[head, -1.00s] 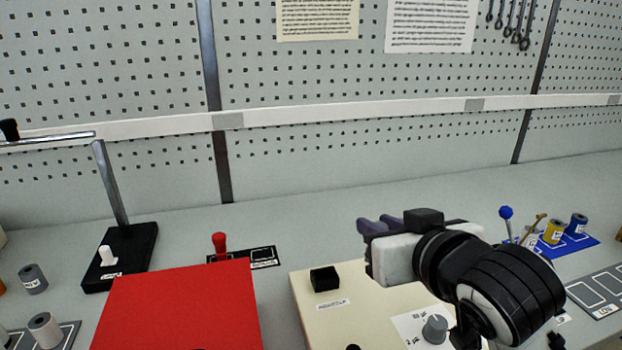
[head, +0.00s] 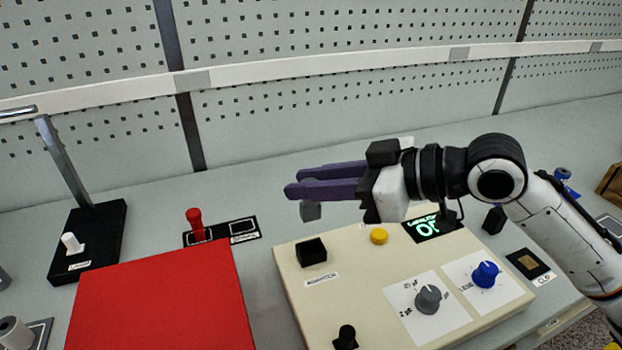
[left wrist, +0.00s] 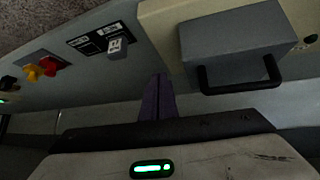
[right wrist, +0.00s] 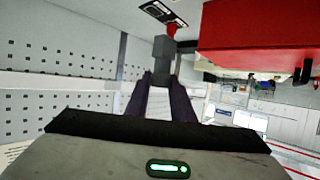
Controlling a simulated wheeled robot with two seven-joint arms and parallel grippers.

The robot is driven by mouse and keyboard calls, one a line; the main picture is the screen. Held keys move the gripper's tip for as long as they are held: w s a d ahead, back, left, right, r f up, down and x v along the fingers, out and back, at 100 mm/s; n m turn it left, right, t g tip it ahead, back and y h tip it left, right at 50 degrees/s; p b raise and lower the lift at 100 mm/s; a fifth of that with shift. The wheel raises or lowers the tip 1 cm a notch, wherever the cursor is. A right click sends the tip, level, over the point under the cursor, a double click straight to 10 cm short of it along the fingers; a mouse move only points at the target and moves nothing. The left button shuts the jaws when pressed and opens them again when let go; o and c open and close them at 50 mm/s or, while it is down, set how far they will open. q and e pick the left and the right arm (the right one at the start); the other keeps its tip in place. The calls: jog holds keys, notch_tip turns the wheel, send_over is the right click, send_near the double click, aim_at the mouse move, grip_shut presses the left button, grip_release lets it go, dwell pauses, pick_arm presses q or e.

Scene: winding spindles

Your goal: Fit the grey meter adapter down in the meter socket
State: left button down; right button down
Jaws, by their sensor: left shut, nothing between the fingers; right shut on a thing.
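My right gripper (head: 296,183) is shut on the grey meter adapter (head: 311,210), a small grey block under its purple fingertips. The adapter also shows at the finger ends in the right wrist view (right wrist: 162,48). It hangs above the back left of the cream meter box (head: 365,290), apart from it. The black square block (head: 311,252) on that box, with a label that seems to read adapter, looks like the meter socket; its top opening is not clear. My left gripper (left wrist: 158,95) is shut and empty in the left wrist view, outside the head view.
A red panel (head: 155,300) lies left of the meter box. A red-handled piece (head: 195,225) stands on a black plate behind it. The meter carries a yellow button (head: 379,236), a grey knob (head: 428,298) and a blue knob (head: 486,274). A black stand (head: 88,240) is at left.

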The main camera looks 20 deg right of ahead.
aim_at(318, 212)
pick_arm(q)
jog(key=shift+w+r, duration=0.1)
jog(key=shift+w, duration=0.05)
